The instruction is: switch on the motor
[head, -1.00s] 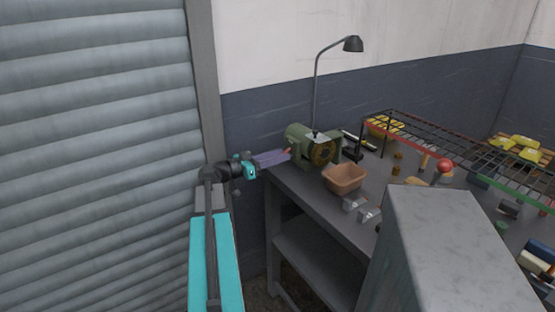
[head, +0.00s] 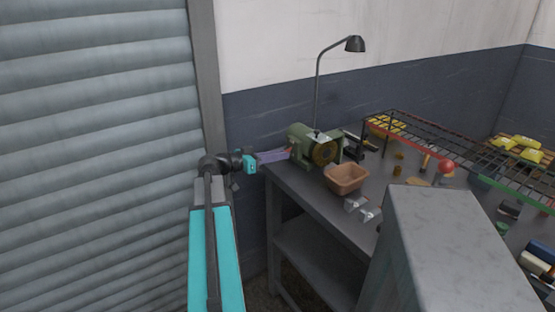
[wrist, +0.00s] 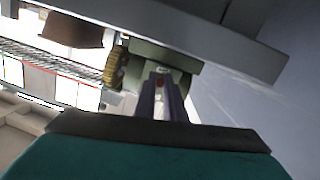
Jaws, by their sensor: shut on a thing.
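The green motor (head: 302,146), with a round brownish-yellow wheel (head: 325,151) on its right side, stands at the back left end of the grey workbench (head: 300,190). My gripper (head: 287,154) reaches in from the left, with its purple fingers against the motor's left end.
A brown bowl (head: 346,178) stands in front of the motor, with small metal blocks (head: 362,209) near the bench edge. A desk lamp (head: 355,44) rises behind. A wire rack (head: 450,150) is to the right, and a ribbed shutter (head: 95,150) is on the left.

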